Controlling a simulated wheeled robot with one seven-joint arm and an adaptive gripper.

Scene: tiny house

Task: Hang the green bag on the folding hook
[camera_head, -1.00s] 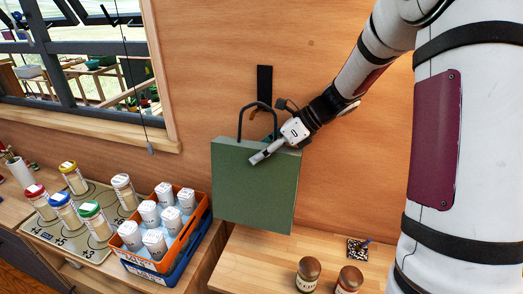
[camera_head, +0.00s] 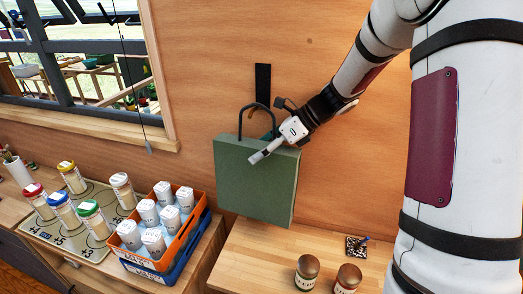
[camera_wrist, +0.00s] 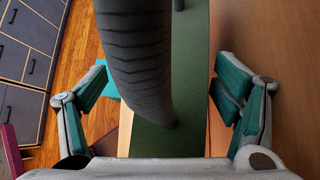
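The green bag (camera_head: 255,182) is upright against the wooden wall, its bottom just above the wooden counter. Its dark looped handle (camera_head: 254,106) rises in front of the folding hook, whose black strip (camera_head: 263,82) is fixed to the wall. A brownish part of the hook shows inside the loop; whether the handle rests on it I cannot tell. My gripper (camera_head: 268,148) is at the bag's top right edge. In the wrist view my gripper (camera_wrist: 165,90) has its fingers spread wide, with the thick handle (camera_wrist: 140,55) and green bag (camera_wrist: 175,137) between them, apart from both pads.
An orange crate (camera_head: 197,232) of white bottles stands left of the bag, stacked on a blue one. A tray (camera_head: 110,248) with several coloured-lid jars is farther left. Two brown-lidded jars (camera_head: 307,271) stand on the counter (camera_head: 262,262) below.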

